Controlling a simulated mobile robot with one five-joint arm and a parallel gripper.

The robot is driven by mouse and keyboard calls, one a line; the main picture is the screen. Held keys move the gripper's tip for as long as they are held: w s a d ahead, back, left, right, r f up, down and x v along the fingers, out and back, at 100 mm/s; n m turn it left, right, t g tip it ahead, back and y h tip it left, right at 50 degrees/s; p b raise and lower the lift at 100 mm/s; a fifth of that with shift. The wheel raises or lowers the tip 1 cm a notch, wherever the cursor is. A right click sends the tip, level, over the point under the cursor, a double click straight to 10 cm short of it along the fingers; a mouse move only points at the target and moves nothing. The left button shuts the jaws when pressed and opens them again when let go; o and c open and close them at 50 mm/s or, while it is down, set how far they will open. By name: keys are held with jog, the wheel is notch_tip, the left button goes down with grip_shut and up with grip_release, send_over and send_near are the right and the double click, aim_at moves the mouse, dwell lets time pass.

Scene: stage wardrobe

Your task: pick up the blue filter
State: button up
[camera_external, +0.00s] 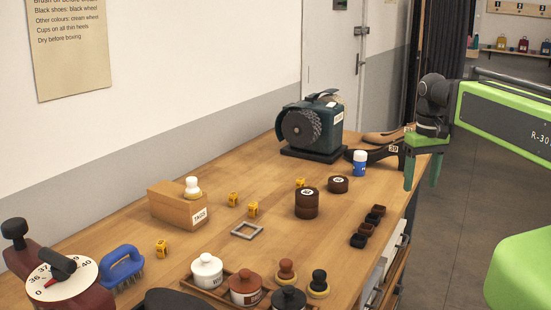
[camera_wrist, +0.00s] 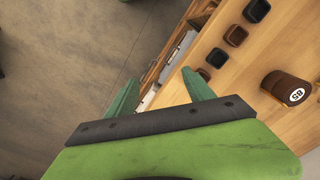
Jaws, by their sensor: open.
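I make out nothing that is plainly a blue filter. Two blue things show in the external view: a small bottle (camera_external: 359,163) with a blue body and white cap, upright near the table's right side, and a blue brush (camera_external: 121,267) with bristles down at the front left. My gripper (camera_external: 422,182) is open and empty at the table's right edge, fingers pointing down, to the right of the bottle and apart from it. In the wrist view its two green fingers (camera_wrist: 160,80) are spread over the table's edge and the floor. No blue thing shows there.
A wheel machine (camera_external: 312,125) and shoes (camera_external: 374,154) stand at the back. Dark square cups (camera_external: 364,228) line the right edge; they also show in the wrist view (camera_wrist: 236,36), near a brown tin (camera_wrist: 287,88). A wooden box (camera_external: 178,208) and lidded pots (camera_external: 206,271) stand nearer.

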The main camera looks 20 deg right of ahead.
jog(key=shift+o, duration=0.4)
jog(key=w+r+p, duration=0.3)
jog(key=w, duration=0.7)
jog(key=w+a+r+n+p, duration=0.1)
jog(key=w+r+p, duration=0.2)
jog(key=w, duration=0.7)
jog(key=w+r+p, duration=0.2)
jog(key=w+r, duration=0.1)
jog(key=w, duration=0.7)
jog(key=shift+w+a+n+p, duration=0.25)
jog(key=shift+w+n+p, duration=0.1)
jog(key=shift+n+p, duration=0.05)
